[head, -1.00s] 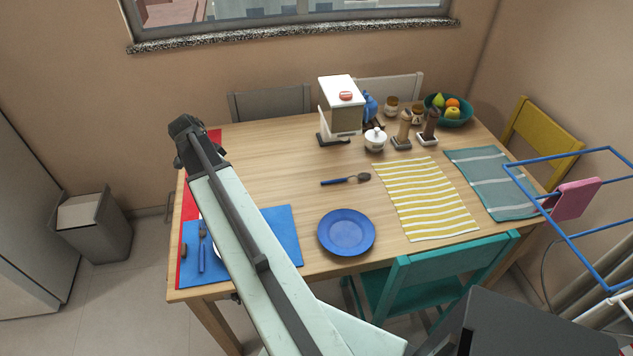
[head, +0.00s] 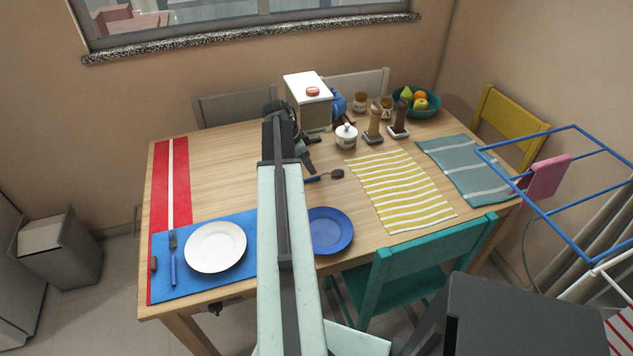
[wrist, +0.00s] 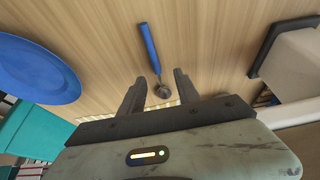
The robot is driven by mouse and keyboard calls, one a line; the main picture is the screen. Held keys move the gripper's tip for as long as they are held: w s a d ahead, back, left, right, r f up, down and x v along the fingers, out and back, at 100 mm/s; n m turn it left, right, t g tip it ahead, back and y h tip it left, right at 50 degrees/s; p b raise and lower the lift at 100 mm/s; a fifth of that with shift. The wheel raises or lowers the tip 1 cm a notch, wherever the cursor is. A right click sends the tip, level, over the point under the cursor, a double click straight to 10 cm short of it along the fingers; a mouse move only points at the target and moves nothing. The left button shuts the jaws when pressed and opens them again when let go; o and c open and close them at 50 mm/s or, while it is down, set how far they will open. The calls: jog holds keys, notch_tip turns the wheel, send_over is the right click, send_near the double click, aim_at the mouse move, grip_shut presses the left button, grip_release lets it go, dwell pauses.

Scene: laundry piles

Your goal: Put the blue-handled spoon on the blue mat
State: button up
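The blue-handled spoon (head: 326,176) lies on the wooden table, left of the yellow striped mat. In the wrist view its blue handle (wrist: 151,48) points away and its bowl is near my fingertips. My gripper (wrist: 157,87) is open, its two fingers apart on either side of the spoon's bowl; I cannot tell its height above the table. In the head view my gripper (head: 308,152) is just behind the spoon. The blue mat (head: 200,284) lies at the table's front left, with a white plate (head: 215,247) and a blue-handled fork (head: 173,260) on it. My arm hides its right edge.
A blue plate (head: 330,231) is in front of the spoon. A white-topped dispenser (head: 308,90) and a white sugar pot (head: 346,137) stand behind it. A red runner (head: 158,190) lies at the left. Table space between runner and arm is clear.

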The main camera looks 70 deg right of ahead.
aim_at(316, 177)
jog(key=b+x, duration=0.4)
jog(key=x, duration=0.1)
jog(key=shift+s+a+f+b, duration=0.1)
jog(key=shift+a+f+b, duration=0.1)
jog(key=shift+a+b, duration=0.15)
jog(key=shift+r, duration=0.2)
jog(key=shift+f, duration=0.15)
grip_shut()
